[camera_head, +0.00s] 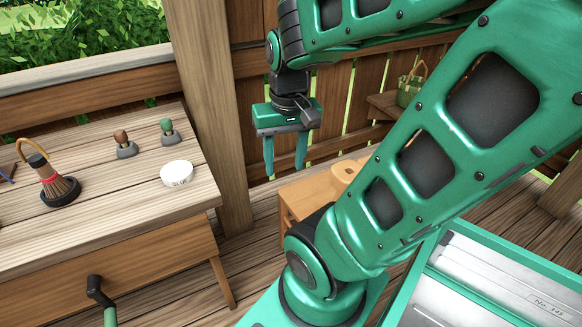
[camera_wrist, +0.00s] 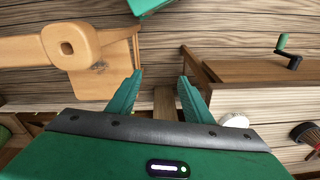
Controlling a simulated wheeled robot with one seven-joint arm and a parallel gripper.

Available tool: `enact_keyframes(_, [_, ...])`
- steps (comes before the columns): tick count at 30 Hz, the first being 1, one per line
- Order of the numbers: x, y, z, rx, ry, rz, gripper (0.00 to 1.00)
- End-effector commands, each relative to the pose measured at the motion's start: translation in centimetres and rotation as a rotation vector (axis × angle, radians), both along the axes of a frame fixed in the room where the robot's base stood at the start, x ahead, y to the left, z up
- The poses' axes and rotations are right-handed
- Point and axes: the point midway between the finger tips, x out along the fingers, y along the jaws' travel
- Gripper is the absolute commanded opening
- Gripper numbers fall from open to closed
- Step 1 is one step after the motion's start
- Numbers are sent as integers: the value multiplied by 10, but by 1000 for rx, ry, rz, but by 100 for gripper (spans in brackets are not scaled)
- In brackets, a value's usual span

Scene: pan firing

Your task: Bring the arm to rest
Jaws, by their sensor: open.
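In the wrist view my gripper (camera_wrist: 158,95) also shows open and empty, with the plank floor beyond. My arm crosses the right half of the head view, bent at the elbow.
A workbench (camera_head: 60,235) at left bears a white round tin (camera_head: 177,174), a brush (camera_head: 57,185) and two small knobbed tools (camera_head: 124,146). A crank handle (camera_head: 102,297) sticks out in front. A light wooden stand (camera_head: 300,200) is below my gripper. A basket (camera_head: 410,88) sits behind.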

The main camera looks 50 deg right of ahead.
Motion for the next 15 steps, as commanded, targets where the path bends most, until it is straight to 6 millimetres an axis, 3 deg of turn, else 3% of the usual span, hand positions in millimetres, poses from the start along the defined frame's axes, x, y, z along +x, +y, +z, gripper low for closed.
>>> enact_keyframes(1, [-15,-1,3,7,24,6,46])
enact_keyframes(5, [-38,10,6,23,68,23,46])
enact_keyframes(15, [-40,10,6,25,75,26,46])
